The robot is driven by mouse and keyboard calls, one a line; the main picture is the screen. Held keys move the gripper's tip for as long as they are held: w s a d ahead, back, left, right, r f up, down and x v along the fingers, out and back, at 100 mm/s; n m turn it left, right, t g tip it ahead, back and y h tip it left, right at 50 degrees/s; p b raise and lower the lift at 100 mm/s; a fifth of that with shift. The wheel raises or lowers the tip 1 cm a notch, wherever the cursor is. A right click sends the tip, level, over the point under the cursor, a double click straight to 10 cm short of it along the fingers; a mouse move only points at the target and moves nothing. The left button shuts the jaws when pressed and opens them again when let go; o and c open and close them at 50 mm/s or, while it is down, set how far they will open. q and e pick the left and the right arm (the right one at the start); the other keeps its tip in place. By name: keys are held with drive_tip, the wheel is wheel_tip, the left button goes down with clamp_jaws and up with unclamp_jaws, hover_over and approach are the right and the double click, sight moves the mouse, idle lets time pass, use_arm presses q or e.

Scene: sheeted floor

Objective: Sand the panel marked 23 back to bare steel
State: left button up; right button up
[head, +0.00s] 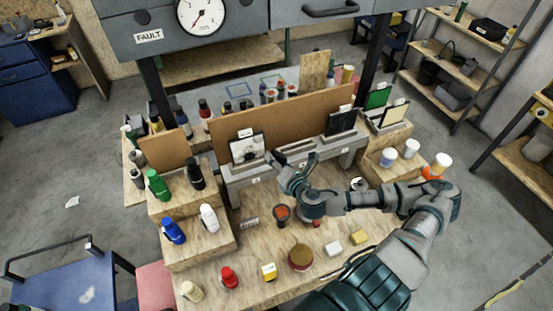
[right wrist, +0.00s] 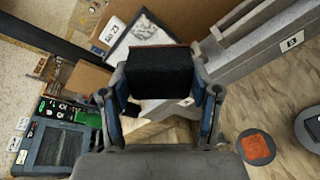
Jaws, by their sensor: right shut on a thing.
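The panel marked 23 (head: 246,149) stands upright in the left part of the grey rack on the bench. Its face looks pale with grey-dark patches inside a dark border. In the right wrist view the panel (right wrist: 140,42) is just behind my gripper, with its "No 23" card (right wrist: 112,31) above it. My right gripper (head: 281,163) is in front of the rack, just right of the panel. It is shut on a black sanding block (right wrist: 160,73), whose dark face shows between the fingers. Whether the block touches the panel I cannot tell. My left gripper is not in view.
A second, dark panel (head: 341,122) stands at the right of the grey rack (head: 235,190). Several bottles stand on steps at the left. A round tool with an orange-red top (head: 282,212), a brown round pad (head: 300,257) and small blocks lie on the bench front. White-lidded jars stand at the right.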

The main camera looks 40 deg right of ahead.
drive_tip(key=shift+w, duration=0.1)
drive_tip(key=w+a+f+m+b, duration=0.2)
drive_tip(key=a+f+m+b, duration=0.25)
drive_tip(key=b, duration=0.25)
drive_tip(key=m+t+b, duration=0.1)
drive_tip(key=m+b, duration=0.3)
drive_tip(key=b, duration=0.1)
approach(233, 159)
drive_tip(key=b+x, duration=0.1)
drive_tip(key=x, duration=0.3)
drive_tip(key=shift+w+a+b, duration=0.1)
drive_tip(key=shift+w+b, duration=0.2)
drive_tip(key=shift+w, duration=0.3)
drive_tip(key=shift+w+f, duration=0.1)
drive_tip(key=shift+w, duration=0.4)
drive_tip(key=shift+d, duration=0.2)
